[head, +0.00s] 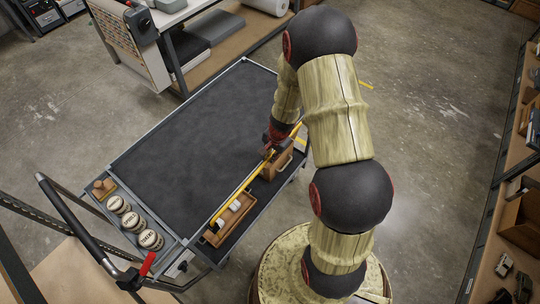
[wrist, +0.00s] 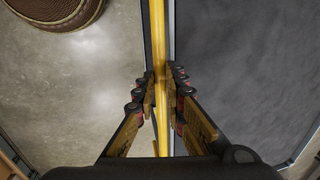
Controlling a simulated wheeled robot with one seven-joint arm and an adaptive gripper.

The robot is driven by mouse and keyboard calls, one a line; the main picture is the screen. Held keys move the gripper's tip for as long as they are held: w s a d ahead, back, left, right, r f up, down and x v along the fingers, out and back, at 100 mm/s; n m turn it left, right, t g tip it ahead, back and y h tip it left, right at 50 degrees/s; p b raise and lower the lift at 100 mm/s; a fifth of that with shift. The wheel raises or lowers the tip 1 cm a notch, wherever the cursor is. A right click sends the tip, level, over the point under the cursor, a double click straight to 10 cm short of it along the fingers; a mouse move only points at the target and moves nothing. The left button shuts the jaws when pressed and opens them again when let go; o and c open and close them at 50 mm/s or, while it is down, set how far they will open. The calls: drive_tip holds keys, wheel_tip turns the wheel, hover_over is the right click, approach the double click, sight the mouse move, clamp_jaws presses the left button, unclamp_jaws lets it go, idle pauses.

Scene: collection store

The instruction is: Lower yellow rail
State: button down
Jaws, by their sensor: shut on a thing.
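The yellow rail (head: 237,188) is a thin straight bar along the near right side of a grey cart with a dark top (head: 190,130). In the wrist view the rail (wrist: 157,35) runs straight up the middle, beside the cart's dark top. My gripper (head: 268,153) is on the rail, toward its far part. In the wrist view my gripper (wrist: 160,76) has its fingers on both sides of the rail, shut on it. My palm hides the lower end of the rail there. I cannot tell the rail's exact height above the cart top.
A wooden tray (head: 216,240) with white items and a brown box (head: 270,172) lie beside the rail. Shelving (head: 496,220) stands right; open floor (head: 430,120) lies between.

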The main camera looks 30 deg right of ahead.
drive_tip(key=shift+s+f, duration=0.1)
drive_tip(key=shift+f, duration=0.45)
drive_tip(key=c, duration=2.1)
unclamp_jaws()
drive_tip(key=shift+f, duration=0.1)
drive_tip(key=shift+o, duration=1.3)
wheel_tip(320, 180, up, 12)
drive_tip(key=s, duration=0.2)
drive_tip(key=shift+d, duration=0.4)
